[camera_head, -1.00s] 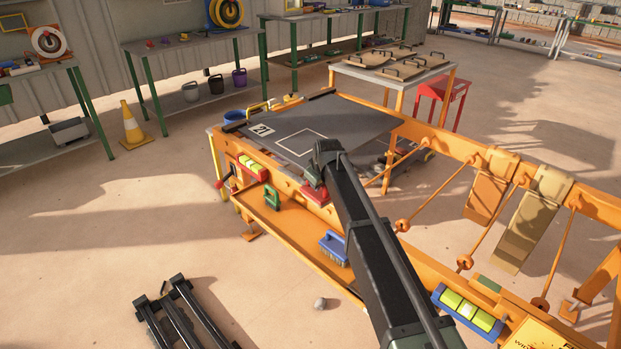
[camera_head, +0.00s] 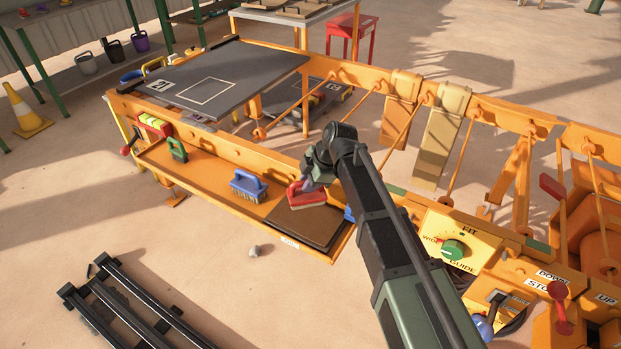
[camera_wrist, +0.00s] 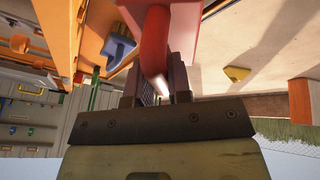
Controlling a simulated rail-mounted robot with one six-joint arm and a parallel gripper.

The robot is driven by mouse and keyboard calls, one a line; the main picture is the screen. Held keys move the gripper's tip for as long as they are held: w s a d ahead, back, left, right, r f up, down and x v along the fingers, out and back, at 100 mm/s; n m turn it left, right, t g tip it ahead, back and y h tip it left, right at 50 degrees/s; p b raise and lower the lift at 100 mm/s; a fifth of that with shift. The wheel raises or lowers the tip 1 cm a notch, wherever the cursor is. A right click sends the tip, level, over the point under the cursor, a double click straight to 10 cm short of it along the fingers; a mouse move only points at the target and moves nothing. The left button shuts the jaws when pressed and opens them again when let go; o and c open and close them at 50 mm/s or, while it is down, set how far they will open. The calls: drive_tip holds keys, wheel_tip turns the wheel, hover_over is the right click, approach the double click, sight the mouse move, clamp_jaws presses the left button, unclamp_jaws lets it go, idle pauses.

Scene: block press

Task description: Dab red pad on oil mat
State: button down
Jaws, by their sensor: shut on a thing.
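The red pad (camera_head: 307,197) has a red body and a handle. My gripper (camera_head: 317,178) is shut on the handle, which fills the space between the fingers (camera_wrist: 155,85) in the wrist view, where the pad (camera_wrist: 190,7) is at the top edge. The dark brown oil mat (camera_head: 310,230) lies at the right end of the orange tray, with a small white label on its front. The pad is over the back left part of the mat in the head view. I cannot tell whether its underside touches the mat.
A blue brush (camera_head: 248,185) stands in the tray left of the mat, and a green-handled tool (camera_head: 177,150) farther left. A small blue thing (camera_head: 349,214) shows beside the mat's right edge, partly behind my arm. A grey plate (camera_head: 240,75) with a white outlined square lies behind the tray.

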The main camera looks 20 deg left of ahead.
sight(309, 197)
drive_tip(key=shift+f+b, duration=3)
drive_tip(key=shift+f, duration=0.05)
drive_tip(key=shift+f+b, duration=0.5)
drive_tip(key=shift+r, duration=0.15)
wheel_tip(309, 197, up, 7)
drive_tip(key=p, duration=0.7)
wheel_tip(309, 197, up, 20)
drive_tip(key=p, duration=2)
drive_tip(key=shift+r+p, duration=0.25)
drive_tip(key=shift+p, duration=0.15)
